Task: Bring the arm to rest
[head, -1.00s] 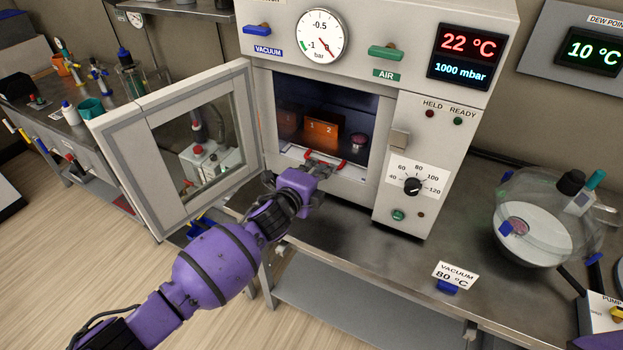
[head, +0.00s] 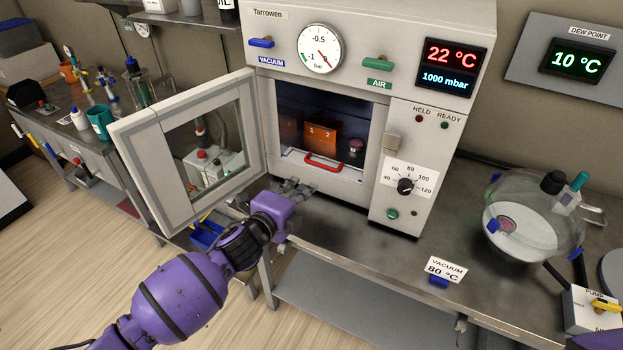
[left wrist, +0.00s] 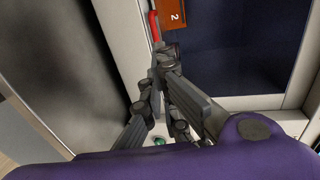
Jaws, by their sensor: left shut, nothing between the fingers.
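My left arm comes in from the lower left of the head view, and its purple left gripper (head: 292,188) is in front of the open vacuum oven, below and left of the red handle. The fingers are shut and hold nothing; they also show in the left wrist view (left wrist: 160,78). The oven (head: 330,203) has its glass door (head: 187,158) swung open to the left. The red handle (head: 323,163) lies at the front of the chamber, apart from the fingers. My right gripper does not show.
An orange block marked 1 and 2 (head: 322,137) and a small round dish (head: 355,147) sit inside the chamber. A glass desiccator (head: 535,225) stands on the bench at right. A "VACUUM 80 °C" sign (head: 447,268) stands at the bench front. The bench between is clear.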

